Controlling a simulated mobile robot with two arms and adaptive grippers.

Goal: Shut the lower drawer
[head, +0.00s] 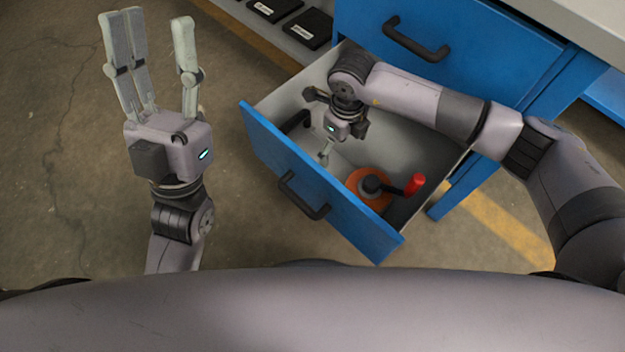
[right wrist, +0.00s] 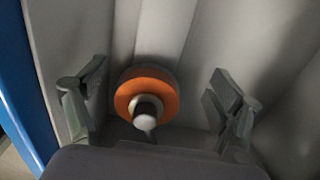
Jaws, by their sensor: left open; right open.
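The lower drawer (head: 322,182) is pulled out, with a blue front and a black bar handle (head: 303,196). Its inside is grey. My right gripper (head: 326,152) is inside the drawer, behind the front panel, pointing down. In the right wrist view its fingers (right wrist: 158,105) are spread apart with nothing between them touching. An orange disc with a dark hub (head: 369,188) and a red grip lies in the drawer; the orange disc also shows in the right wrist view (right wrist: 125,97). My left gripper (head: 152,68) is open and empty, over the floor left of the drawer.
The upper drawer (head: 480,50) is shut, with its own black handle (head: 418,40). A grey worktop (head: 590,25) lies above it. Black labelled boxes (head: 310,27) sit on a shelf at the top. The concrete floor (head: 60,190) at left is clear.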

